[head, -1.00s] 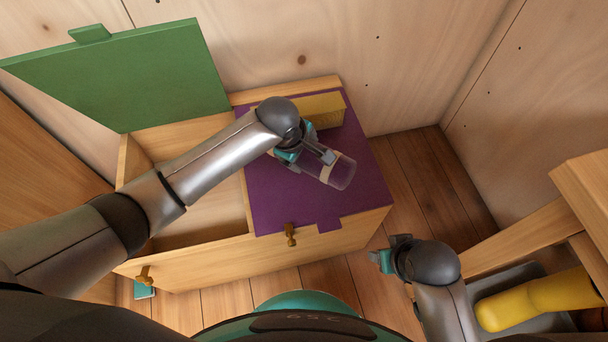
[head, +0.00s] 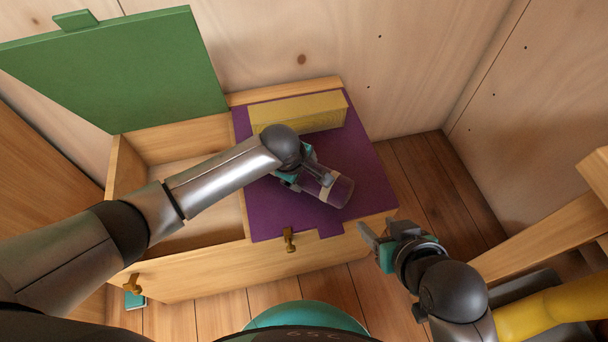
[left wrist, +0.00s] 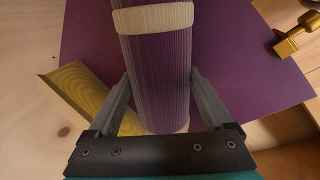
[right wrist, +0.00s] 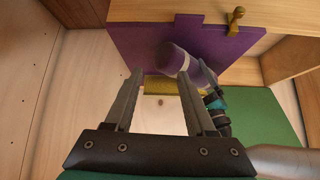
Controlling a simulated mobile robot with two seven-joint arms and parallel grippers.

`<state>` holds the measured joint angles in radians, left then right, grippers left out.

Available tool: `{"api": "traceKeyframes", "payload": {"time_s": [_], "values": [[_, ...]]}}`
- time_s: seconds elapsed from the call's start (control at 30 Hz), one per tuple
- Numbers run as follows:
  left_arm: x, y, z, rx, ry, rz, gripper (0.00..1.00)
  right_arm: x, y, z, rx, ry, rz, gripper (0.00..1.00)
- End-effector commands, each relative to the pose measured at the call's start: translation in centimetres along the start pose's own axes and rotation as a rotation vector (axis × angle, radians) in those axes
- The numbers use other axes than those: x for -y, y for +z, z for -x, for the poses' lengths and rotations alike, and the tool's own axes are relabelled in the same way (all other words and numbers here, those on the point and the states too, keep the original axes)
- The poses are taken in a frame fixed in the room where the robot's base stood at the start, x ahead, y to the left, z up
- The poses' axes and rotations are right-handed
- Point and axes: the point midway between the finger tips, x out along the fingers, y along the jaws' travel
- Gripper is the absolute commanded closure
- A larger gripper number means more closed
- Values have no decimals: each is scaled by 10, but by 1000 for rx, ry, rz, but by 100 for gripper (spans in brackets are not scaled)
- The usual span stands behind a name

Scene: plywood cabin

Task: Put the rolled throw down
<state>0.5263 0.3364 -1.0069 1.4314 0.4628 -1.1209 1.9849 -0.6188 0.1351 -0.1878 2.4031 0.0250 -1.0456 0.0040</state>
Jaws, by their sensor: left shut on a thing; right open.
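The rolled throw (head: 338,190) is a purple roll with a cream band. My left gripper (head: 318,178) is shut on it, with one finger on each side in the left wrist view (left wrist: 155,75). The roll lies slantwise over the closed purple lid (head: 270,210) of a wooden chest. I cannot tell whether it touches the lid. The throw also shows in the right wrist view (right wrist: 172,60). My right gripper (head: 370,240) is open and empty, off the chest's front right corner.
A yellow box (head: 315,112) lies along the back of the purple lid. The green lid (head: 115,75) stands open over a left compartment (head: 195,220). Brass catches (head: 289,240) are on the chest front. A yellow object (head: 550,305) lies at lower right.

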Motion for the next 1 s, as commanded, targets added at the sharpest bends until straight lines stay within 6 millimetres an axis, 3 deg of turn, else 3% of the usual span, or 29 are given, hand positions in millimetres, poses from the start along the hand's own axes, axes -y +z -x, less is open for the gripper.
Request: {"api": "traceKeyframes", "payload": {"time_s": [0.2, 0.63, 0.67, 0.8, 1.0], "values": [[2, 0, -8, -1, 2, 0, 93, 9, -6, -8, -86, -25, -1, 45], [3, 0, -10, 0, 2, 0, 93, 10, -8, -8, -98, -28, -1, 45], [4, 0, -11, 0, 0, 0, 14, 10, -8, -8, -99, -28, -1, 45], [4, 0, -11, 0, 0, -1, 0, 10, -8, -8, -99, -28, -1, 45], [4, 0, -10, -1, 0, -1, 0, 10, -8, -8, -97, -28, -1, 45]]}}
